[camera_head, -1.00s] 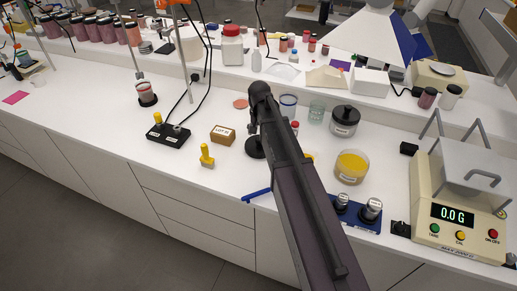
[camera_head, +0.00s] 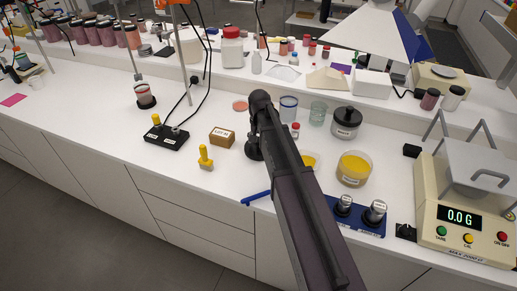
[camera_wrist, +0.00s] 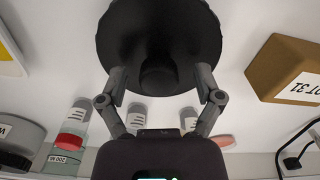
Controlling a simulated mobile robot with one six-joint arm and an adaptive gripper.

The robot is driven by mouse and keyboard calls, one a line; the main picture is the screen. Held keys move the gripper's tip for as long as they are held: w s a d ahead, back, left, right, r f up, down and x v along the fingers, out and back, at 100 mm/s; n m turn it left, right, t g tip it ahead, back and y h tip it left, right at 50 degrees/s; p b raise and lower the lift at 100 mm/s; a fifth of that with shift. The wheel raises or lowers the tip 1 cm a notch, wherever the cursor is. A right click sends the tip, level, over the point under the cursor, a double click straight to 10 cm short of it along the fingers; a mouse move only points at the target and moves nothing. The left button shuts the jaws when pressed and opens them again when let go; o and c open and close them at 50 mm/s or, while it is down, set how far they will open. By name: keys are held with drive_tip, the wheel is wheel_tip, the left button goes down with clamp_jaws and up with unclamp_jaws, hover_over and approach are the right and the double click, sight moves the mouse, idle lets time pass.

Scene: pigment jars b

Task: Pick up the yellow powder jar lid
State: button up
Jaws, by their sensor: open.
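The lid (camera_wrist: 160,30) is a dark round disc with a knob, filling the top middle of the wrist view. In the head view a black round shape, which looks like the lid (camera_head: 253,151), shows on the counter just left of my arm. The open jar of yellow powder (camera_head: 355,169) stands to the right of my arm. My gripper (camera_wrist: 161,82) is open, its two fingers on either side of the lid's knob with gaps visible. I cannot tell how far above the lid the fingertips are. My arm hides most of the gripper in the head view.
A wooden block (camera_head: 222,137) stands left of the lid, and it also shows in the wrist view (camera_wrist: 290,70). A yellow-handled tool (camera_head: 205,158) is farther left. A black-lidded jar (camera_head: 346,123) and the scale (camera_head: 465,200) stand to the right. The counter's left front is clear.

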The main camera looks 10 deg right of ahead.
clamp_jaws()
drive_tip(key=shift+r, duration=0.15)
idle(0.4)
wheel_tip(320, 180, up, 3)
drive_tip(key=p, duration=0.3)
drive_tip(key=shift+r+p, duration=0.2)
drive_tip(key=shift+p, duration=0.15)
drive_tip(key=s+d+r+p, duration=0.1)
drive_tip(key=s, duration=1.5)
drive_tip(key=shift+r, duration=0.15)
